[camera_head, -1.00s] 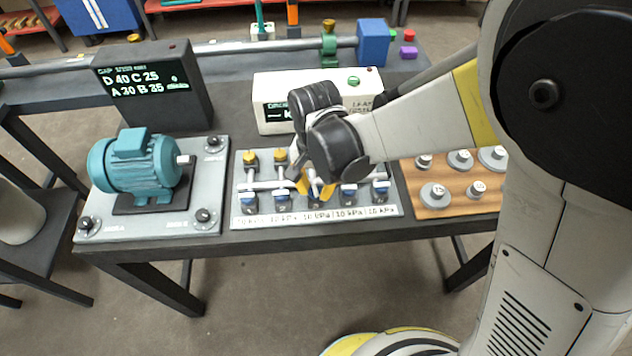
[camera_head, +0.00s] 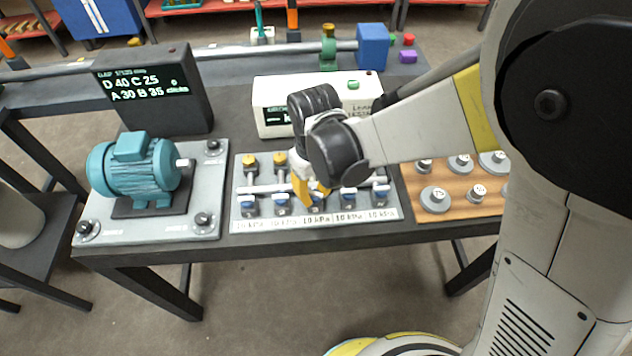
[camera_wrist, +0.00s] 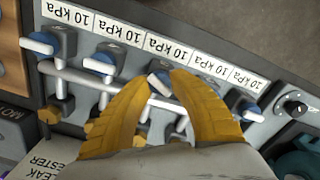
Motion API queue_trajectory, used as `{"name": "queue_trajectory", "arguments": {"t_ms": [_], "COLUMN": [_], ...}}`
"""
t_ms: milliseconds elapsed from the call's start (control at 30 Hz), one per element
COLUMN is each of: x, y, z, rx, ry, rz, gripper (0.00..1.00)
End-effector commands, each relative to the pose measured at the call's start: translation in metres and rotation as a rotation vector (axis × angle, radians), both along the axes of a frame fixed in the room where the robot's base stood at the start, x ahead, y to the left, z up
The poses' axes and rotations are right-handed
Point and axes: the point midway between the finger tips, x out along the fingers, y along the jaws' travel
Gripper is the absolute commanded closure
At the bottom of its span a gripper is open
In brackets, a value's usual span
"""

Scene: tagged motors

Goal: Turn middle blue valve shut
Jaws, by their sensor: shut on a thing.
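A grey valve panel (camera_head: 238,211) holds a row of blue-handled valves on a pale pipe, with "10 kPa" labels along its front edge. The middle blue valve (camera_wrist: 160,81) lies between my yellow fingertips in the wrist view. My gripper (camera_wrist: 162,77) is shut on its handle. In the head view my gripper (camera_head: 312,201) reaches down onto the panel's middle and largely hides this valve. Blue valves stand on both sides, such as one to the left (camera_head: 283,202) and one to the right (camera_head: 348,199). The exact handle angle is hard to tell.
Neighbouring valves stand close on both sides of my fingers. A teal motor (camera_head: 135,170) on a grey plate is left of the panel. A wooden board (camera_head: 452,205) with weights is to the right. A white leak tester (camera_head: 270,95) and a dark display (camera_head: 152,90) stand behind.

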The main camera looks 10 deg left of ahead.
Motion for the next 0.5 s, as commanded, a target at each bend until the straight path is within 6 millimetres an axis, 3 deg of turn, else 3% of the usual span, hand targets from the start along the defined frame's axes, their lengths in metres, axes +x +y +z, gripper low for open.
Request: {"name": "queue_trajectory", "arguments": {"t_ms": [500], "x": [0.0000], "y": [0.0007], "z": [0.0000], "rx": [0.001], "ry": [-0.001], "rz": [0.371], "gripper": [1.00]}}
